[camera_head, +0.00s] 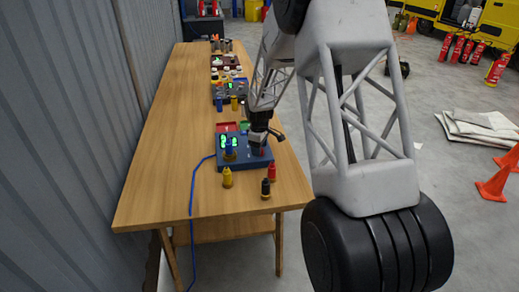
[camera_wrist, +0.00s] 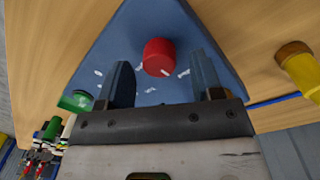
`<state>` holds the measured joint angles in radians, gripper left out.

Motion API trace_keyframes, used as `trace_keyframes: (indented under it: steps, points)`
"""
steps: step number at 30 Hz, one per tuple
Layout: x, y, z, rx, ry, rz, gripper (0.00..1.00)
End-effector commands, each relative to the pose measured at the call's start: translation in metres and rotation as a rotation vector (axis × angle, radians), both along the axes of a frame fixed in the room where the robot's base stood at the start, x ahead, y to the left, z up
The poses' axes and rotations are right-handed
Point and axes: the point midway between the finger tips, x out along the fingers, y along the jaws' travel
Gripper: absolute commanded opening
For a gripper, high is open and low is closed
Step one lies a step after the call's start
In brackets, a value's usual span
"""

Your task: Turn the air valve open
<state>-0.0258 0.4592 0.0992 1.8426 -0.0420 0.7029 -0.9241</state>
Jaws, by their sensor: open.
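A round red knob (camera_wrist: 159,57), which looks like the air valve, stands on a blue panel box (camera_wrist: 150,18). It has a short pale mark near its lower right edge, and white marks lie around it on the panel. My gripper (camera_wrist: 161,61) is open, with one dark finger left of the knob and one right of it. I see a gap on both sides. In the head view my gripper (camera_head: 258,141) is over the right part of the blue box (camera_head: 232,165) and hides the knob there.
Yellow (camera_head: 228,178), black (camera_head: 265,188) and red (camera_head: 272,172) small cylinders stand in front of the box. Green-lit displays (camera_head: 230,142) are on its left. A blue cable (camera_head: 192,190) runs off left. More devices stand farther along the wooden bench (camera_head: 165,125).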

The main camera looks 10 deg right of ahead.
Motion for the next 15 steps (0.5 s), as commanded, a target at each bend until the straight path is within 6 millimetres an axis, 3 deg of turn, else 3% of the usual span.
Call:
trace_keyframes:
  steps: [14,15]
  points:
    - [0.0005,-0.0003,-0.0099,0.000,0.000,0.000,0.60]
    - [0.0005,-0.0003,-0.0098,0.000,0.000,0.000,0.56]
